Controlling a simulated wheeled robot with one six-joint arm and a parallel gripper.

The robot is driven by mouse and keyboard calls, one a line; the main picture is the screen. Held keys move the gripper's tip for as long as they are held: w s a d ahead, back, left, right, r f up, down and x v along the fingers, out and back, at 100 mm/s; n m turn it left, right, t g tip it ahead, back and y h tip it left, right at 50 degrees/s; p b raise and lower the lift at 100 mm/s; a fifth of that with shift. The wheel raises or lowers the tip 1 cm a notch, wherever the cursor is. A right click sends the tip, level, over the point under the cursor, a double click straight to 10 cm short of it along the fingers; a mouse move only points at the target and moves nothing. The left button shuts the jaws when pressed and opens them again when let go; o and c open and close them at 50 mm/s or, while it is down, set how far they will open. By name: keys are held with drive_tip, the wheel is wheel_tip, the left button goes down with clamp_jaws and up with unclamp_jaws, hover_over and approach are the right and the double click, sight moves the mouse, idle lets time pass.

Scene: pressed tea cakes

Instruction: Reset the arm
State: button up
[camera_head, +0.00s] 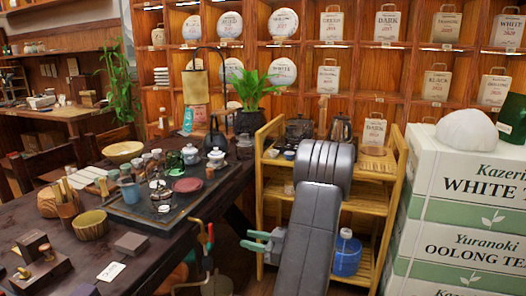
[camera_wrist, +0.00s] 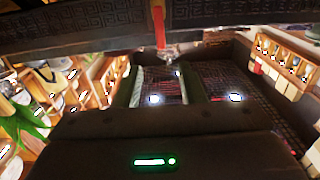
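My arm (camera_head: 310,235) is folded in front of the bamboo shelf cart, its thick grey links rising from the bottom of the head view. My gripper (camera_head: 247,240) sticks out to the left of the arm, low beside the cart. Its grey-green fingers look apart, with nothing seen between them. In the wrist view the gripper (camera_wrist: 166,84) shows as two greenish fingers with a gap. A dark body with a green light fills the lower part of that view. The wrist itself is mostly hidden behind the arm links.
A dark tea table (camera_head: 150,255) with a tea tray (camera_head: 125,211), bowls and pots stands at left. The bamboo cart (camera_head: 390,205) holds a kettle (camera_head: 341,127) and a blue jug (camera_head: 346,256). Tea boxes (camera_head: 460,190) are stacked at right. Shelves of tea cakes line the back.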

sight(212, 231)
drive_tip(key=b+x, duration=0.1)
drive_tip(key=x, duration=1.2)
drive_tip(key=shift+s+f, duration=0.1)
drive_tip(key=shift+f, duration=0.05)
drive_tip(key=shift+a+f+n+b, duration=0.1)
drive_tip(key=shift+f+n+b, duration=0.15)
drive_tip(key=shift+b, duration=0.6)
drive_tip(key=shift+s+r+n+b, duration=0.1)
drive_tip(key=shift+s+n+b, duration=0.15)
drive_tip(key=shift+n+b, duration=0.45)
drive_tip(key=shift+s+r+n+b, duration=0.1)
drive_tip(key=shift+s+n+b, duration=0.15)
drive_tip(key=shift+n+b, duration=0.4)
